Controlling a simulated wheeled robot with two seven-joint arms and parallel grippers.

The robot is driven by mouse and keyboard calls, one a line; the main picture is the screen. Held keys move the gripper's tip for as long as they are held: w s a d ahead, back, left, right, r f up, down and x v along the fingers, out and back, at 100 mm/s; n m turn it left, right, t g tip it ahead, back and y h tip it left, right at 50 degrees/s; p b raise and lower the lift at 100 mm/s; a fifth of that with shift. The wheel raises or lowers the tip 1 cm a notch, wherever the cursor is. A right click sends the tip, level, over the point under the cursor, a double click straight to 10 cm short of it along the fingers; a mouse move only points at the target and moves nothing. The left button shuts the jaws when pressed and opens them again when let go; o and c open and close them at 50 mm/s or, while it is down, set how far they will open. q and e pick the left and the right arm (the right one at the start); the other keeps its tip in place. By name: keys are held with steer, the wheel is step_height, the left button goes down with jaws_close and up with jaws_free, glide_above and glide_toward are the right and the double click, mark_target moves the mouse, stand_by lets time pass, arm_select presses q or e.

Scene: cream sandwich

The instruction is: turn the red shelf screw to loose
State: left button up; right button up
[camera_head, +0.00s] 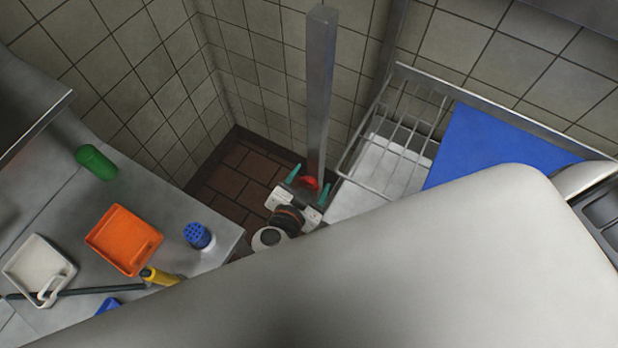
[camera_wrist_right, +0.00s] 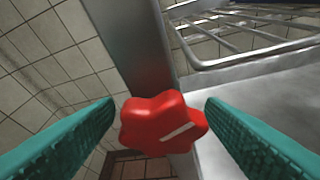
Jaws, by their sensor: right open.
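The red shelf screw (camera_wrist_right: 162,124) is a lobed knob with a pale line on its face, on the metal post in the right wrist view. In the head view the screw (camera_head: 308,183) shows small and red at the lower part of the post (camera_head: 320,90). My right gripper (camera_head: 308,187) is open, its two green fingers on either side of the screw. In the wrist view the right gripper (camera_wrist_right: 158,118) has the knob between its fingertips, with a small gap visible at each side. My left gripper is not in view.
A wire rack (camera_head: 390,150) and a blue board (camera_head: 490,145) lie right of the post. On the left counter are an orange scoop (camera_head: 122,240), a white scoop (camera_head: 38,270), a green cylinder (camera_head: 95,162) and a blue-topped shaker (camera_head: 197,236). My pale body covers the lower middle.

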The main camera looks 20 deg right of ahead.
steer(key=c, duration=1)
steer(key=shift+o, duration=0.2)
steer(key=shift+n+g+h, duration=0.7)
steer(key=shift+n+g, duration=0.1)
steer(key=shift+n, duration=0.6)
steer(key=o, duration=1)
steer(key=shift+c, duration=0.2)
